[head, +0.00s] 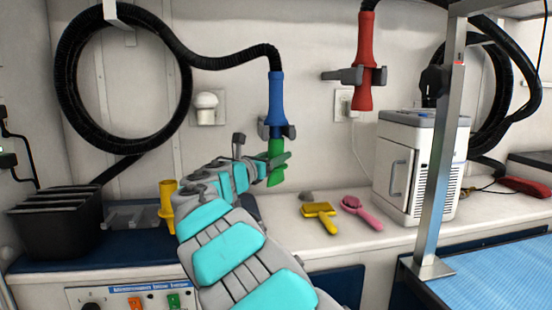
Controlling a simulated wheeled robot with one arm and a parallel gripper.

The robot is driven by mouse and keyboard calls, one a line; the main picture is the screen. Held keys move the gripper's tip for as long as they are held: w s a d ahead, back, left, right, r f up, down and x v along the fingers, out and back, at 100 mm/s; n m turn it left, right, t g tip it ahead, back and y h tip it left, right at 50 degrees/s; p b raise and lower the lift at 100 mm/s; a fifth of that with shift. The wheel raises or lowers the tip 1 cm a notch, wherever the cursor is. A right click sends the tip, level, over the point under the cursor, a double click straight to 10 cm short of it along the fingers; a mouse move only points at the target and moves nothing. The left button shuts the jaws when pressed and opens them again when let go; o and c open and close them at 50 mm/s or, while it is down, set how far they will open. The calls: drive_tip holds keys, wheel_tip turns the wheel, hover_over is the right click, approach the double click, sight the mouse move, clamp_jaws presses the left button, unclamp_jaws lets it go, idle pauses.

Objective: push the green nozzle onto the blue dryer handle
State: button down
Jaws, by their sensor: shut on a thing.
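The blue dryer handle (276,95) hangs upright in a dark wall clip, with a black hose running from its top to the left. The green nozzle (275,148) is directly below the handle, in line with it. My gripper (277,167) is shut on the green nozzle from the lower left. The nozzle's top reaches up to the handle's lower end at the clip. I cannot tell how far the nozzle sits on the handle, because the clip and the small scale hide the joint. My arm covers part of the counter below.
A red dryer handle (364,60) hangs in another clip to the right. A yellow nozzle (168,205), a yellow brush (321,214) and a pink brush (361,212) are on the counter. A white appliance (396,165) and a metal post (441,150) stand right. A black bin (55,225) stands left.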

drive_tip(key=shift+r, duration=0.1)
drive_tip(key=shift+c, duration=1)
unclamp_jaws()
